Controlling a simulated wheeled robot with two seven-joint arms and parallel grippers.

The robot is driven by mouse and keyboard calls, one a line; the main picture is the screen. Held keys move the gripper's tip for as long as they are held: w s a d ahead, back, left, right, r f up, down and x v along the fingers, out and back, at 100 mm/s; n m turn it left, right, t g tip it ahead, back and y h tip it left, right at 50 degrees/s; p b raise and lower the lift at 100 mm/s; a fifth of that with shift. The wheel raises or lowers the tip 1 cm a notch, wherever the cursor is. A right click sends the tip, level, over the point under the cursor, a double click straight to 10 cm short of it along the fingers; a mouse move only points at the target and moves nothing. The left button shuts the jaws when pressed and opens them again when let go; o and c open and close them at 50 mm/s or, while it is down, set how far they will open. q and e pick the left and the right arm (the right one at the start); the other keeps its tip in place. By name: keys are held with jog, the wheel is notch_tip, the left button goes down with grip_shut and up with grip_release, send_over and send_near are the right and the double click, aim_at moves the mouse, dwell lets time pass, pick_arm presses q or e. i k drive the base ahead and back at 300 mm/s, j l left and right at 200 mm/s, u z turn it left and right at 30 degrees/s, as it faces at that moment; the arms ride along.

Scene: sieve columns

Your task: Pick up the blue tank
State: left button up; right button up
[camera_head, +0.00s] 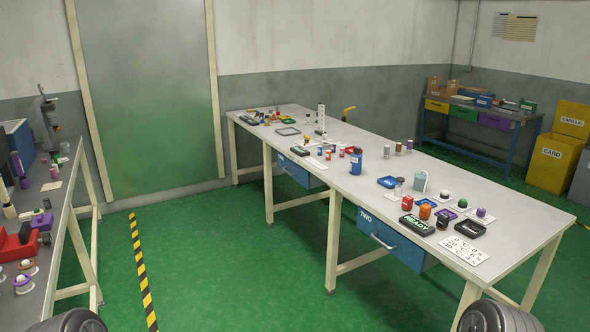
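A blue tank (356,161), a small upright cylinder with a dark top, stands on the long white table (330,187). It is near the table's left long edge, about midway along. It appears unobstructed, with nothing touching it that I can make out. Neither of my grippers shows in the head view. Only rounded grey parts, which appear to be mine, show at the bottom left and bottom right.
A blue tray (387,182), a grey-white container (420,181) and a black READY tray (415,226) sit nearer on the table. A blue drawer (390,240) hangs below. A cluttered bench (70,172) stands at left.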

aim_at(356, 160)
jog(key=i+j, duration=0.1)
jog(key=i, duration=0.4)
jog(key=i+j, duration=0.1)
jog(key=i, duration=0.4)
jog(key=i+j+z, duration=0.1)
jog(key=i, duration=0.4)
jog(key=i+j+z, duration=0.2)
jog(key=i+z, duration=0.25)
jog(key=i+j+z, duration=0.2)
jog(key=z, duration=0.2)
jog(key=i+j+z, duration=0.2)
jog(key=j+z, duration=0.25)
jog(key=i+j+z, duration=0.2)
jog(key=j+z, duration=0.2)
jog(key=i+j+z, duration=0.1)
jog(key=j+z, duration=0.85)
jog(key=j, duration=0.45)
jog(key=i, duration=0.05)
